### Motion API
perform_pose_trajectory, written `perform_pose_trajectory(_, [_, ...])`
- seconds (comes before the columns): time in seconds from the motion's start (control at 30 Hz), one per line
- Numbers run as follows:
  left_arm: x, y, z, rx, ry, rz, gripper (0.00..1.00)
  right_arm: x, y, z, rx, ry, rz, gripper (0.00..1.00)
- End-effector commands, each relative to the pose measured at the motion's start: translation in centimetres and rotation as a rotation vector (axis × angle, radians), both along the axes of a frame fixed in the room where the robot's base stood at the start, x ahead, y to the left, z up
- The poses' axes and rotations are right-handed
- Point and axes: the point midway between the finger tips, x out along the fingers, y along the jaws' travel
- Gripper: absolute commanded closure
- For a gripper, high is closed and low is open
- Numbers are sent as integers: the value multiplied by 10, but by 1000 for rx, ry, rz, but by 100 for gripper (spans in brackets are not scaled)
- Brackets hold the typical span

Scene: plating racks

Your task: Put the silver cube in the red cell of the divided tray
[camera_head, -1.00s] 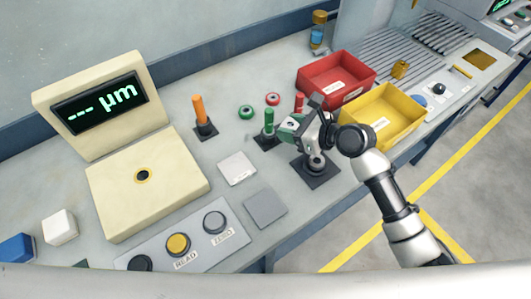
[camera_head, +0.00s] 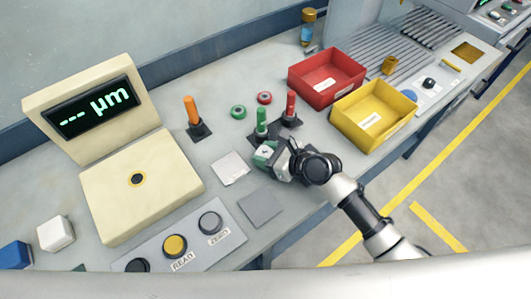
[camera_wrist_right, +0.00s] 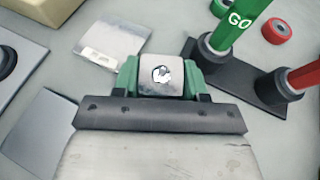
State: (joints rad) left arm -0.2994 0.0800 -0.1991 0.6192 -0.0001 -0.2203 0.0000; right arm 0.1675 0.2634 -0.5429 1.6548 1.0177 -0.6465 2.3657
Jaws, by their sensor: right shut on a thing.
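My right gripper (camera_head: 264,153) is low over the bench, in front of the green post. In the right wrist view its green fingers (camera_wrist_right: 163,78) are shut on a silver cube (camera_wrist_right: 161,74) with a dark mark on its face. A red bin (camera_head: 298,90) stands at the back right, beside a yellow bin (camera_head: 347,130). I see no single tray clearly divided into cells. My left gripper is not in view.
Upright green (camera_head: 262,122), red (camera_head: 291,105) and orange (camera_head: 192,110) posts stand near the gripper. Green (camera_head: 238,112) and red (camera_head: 264,98) rings lie behind. A pale plate (camera_head: 230,168) and a grey plate (camera_head: 261,208) lie left. The gauge (camera_head: 140,195) stands further left.

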Motion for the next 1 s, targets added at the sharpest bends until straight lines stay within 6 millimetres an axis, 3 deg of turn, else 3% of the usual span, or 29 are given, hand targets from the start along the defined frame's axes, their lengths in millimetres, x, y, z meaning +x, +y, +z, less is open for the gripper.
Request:
perform_pose_trajectory(0.1, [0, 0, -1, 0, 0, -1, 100, 1, 0, -2, 2, -2, -1, 95])
perform_pose_trajectory(0.13, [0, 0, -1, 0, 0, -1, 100, 0, 0, -3, 0, 0, 0, 53])
perform_pose_trajectory(0.27, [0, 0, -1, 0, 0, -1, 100, 0, 0, -3, -1, 1, 0, 33])
perform_pose_trajectory(0.63, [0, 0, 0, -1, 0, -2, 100, -2, -3, 1, -1, 1, 0, 32])
perform_pose_trajectory(1.0, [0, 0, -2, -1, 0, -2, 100, -39, -58, 28, -3, 1, 0, 32])
